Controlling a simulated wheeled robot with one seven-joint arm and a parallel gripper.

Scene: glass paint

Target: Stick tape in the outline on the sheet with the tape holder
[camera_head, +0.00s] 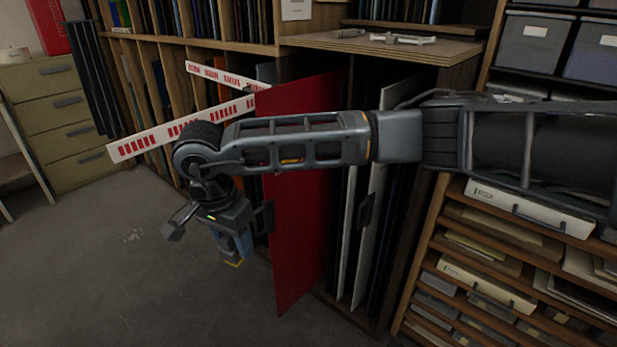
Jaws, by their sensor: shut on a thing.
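A large red sheet (300,210) stands upright and juts out of the rack at the middle. No outline shows on the side I see, and my arm crosses in front of its upper part. My gripper (226,230) hangs at the end of my arm, left of the sheet, over the floor. It is shut on a blue thing with a yellow lower tip (235,250), which looks like the tape holder. The fingers are mostly hidden. No loose tape end can be made out.
Two white strips with red marks, a lower one (150,143) and an upper one (205,72), cross the rack left of the sheet. Dark and white panels (350,235) stand at its right. A drawer shelf (490,280) is at right. Grey floor (120,270) is open at left.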

